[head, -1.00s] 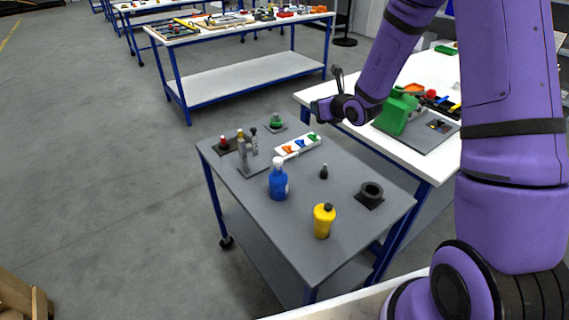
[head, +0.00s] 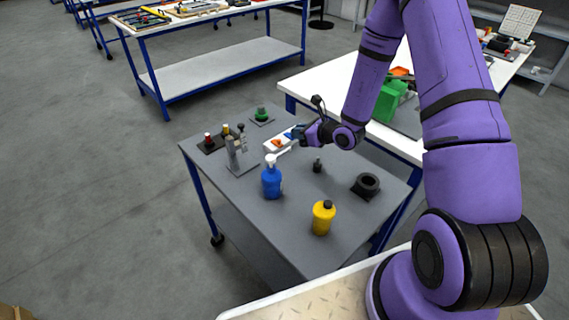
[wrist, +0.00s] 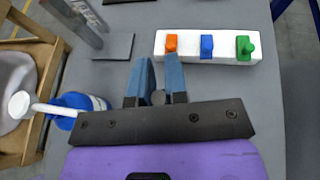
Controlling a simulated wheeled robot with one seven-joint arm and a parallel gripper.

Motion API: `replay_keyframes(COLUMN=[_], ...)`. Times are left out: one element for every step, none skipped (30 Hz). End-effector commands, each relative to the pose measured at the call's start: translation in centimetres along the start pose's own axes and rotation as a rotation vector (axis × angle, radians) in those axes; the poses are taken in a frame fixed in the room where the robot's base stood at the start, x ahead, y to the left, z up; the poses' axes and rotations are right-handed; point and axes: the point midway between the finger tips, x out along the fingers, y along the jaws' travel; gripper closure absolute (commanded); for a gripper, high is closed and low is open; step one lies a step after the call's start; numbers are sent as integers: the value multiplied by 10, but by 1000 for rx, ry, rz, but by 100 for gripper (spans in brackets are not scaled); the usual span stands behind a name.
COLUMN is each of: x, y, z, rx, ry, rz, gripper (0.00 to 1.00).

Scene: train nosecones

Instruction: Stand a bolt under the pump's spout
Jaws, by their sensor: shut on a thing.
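The pump is a blue bottle (head: 271,182) with a white pump head, standing on the grey table. In the wrist view the bottle (wrist: 75,103) is left of my gripper, its white spout (wrist: 42,108) pointing left. My gripper (head: 299,133) is above the table beside the white block, behind and right of the bottle. In the wrist view my gripper (wrist: 159,64) is shut on a small round grey thing (wrist: 158,97), mostly hidden between the fingers. It may be a bolt, but its shape is unclear. The space between it and the table cannot be judged.
A white block (wrist: 207,48) holds orange, blue and green pieces. A grey upright fixture (head: 238,155), a yellow bottle (head: 323,217), a small dark upright piece (head: 317,165) and a black ring (head: 366,185) stand around the bottle. The table's front left is clear.

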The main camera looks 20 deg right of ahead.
Motion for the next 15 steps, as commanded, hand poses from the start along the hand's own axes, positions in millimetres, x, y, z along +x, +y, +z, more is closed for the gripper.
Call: replay_keyframes(x=[-7, -12, -19, -24, -30, -38, -44, -50, -57, -62, -67, -73, -77, -80, -84], y=[4, 8, 14, 18, 21, 26, 30, 33, 37, 39, 42, 45, 46, 48, 50], z=[-2, -1, 1, 3, 5, 8, 10, 12, 14, 16, 18, 19, 20, 21, 22], rx=[-15, -28, -44, -56, -68, -85, -97, -110, -125, -135, -146, -157, -164, -172, -180], ry=[-10, -16, -24, -28, -32, -34, -34, -34, -32, -29, -26, -21, -17, -15, -11], rz=[47, 82, 128, 163, 197, 240, 272, 300, 335, 360, 381, 407, 423, 438, 454], gripper=[100, 100, 100, 100, 100, 100, 100, 100, 100, 100, 100, 100, 100, 100, 100])
